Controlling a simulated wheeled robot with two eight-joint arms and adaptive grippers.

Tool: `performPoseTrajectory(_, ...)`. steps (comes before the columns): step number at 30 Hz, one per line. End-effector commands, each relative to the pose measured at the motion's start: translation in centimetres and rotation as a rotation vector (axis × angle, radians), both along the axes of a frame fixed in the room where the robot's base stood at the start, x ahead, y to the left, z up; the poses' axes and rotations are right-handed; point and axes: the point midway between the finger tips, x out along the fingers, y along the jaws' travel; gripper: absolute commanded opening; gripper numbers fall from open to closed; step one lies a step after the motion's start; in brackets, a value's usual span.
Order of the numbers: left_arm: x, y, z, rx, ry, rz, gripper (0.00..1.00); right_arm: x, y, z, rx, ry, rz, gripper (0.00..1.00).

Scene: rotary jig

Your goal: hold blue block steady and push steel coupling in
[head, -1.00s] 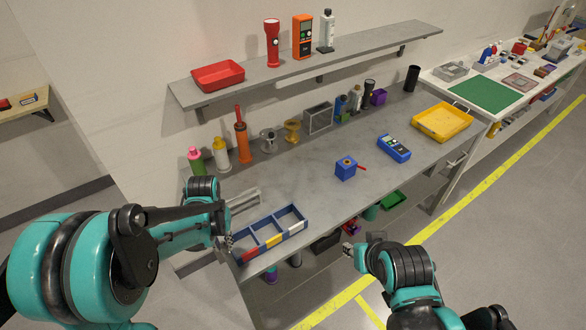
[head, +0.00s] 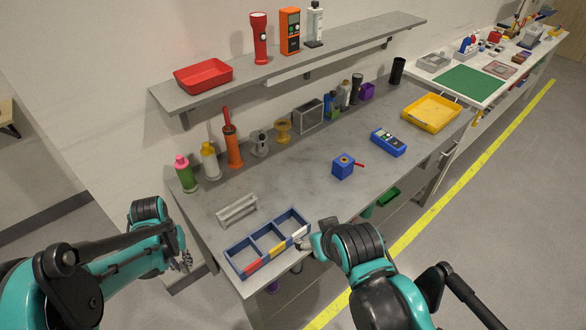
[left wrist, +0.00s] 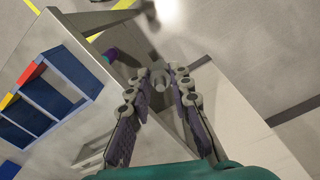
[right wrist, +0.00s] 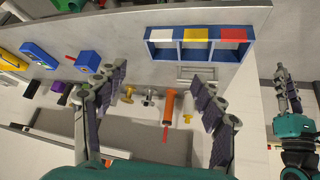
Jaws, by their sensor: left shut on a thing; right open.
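The blue block (head: 343,169), with a red handle and a dark round opening on top, sits on the bench; it also shows in the right wrist view (right wrist: 88,60). My left gripper (head: 185,260) is off the bench's left end, far from the block. In the left wrist view it (left wrist: 160,74) is shut on a small grey round part (left wrist: 161,84), which looks like the steel coupling; the fingers hide some of it. My right gripper (head: 304,241) is near the bench's front edge beside the tray. In the right wrist view it (right wrist: 155,90) is open and empty.
A blue three-compartment tray (head: 263,253) and a pale rack (head: 237,210) stand at the bench's left end. Bottles, spools and a grey box (head: 308,116) line the back.

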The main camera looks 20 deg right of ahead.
Motion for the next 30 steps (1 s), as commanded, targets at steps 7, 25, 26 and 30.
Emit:
performPoseTrajectory(7, 0.0, 0.0, -4.3, 0.0, 0.0, 0.0, 0.0, 5.8, -3.3, -2.4, -0.338, 0.071, 0.232, 0.72)
performPoseTrajectory(25, 0.0, 0.0, -7.5, 0.0, 0.0, 0.0, 0.0, 26.1, -13.2, -7.7, -1.328, 0.609, 0.969, 0.72)
performPoseTrajectory(26, 0.0, 0.0, -7.6, 0.0, 0.0, 0.0, 0.0, 27.0, -13.5, -8.3, -1.368, 0.648, 1.003, 0.72)
performPoseTrajectory(30, 0.0, 0.0, -8.1, 0.0, 0.0, 0.0, 0.0, 30.4, -14.9, -10.9, -1.524, 0.832, 1.142, 0.72)
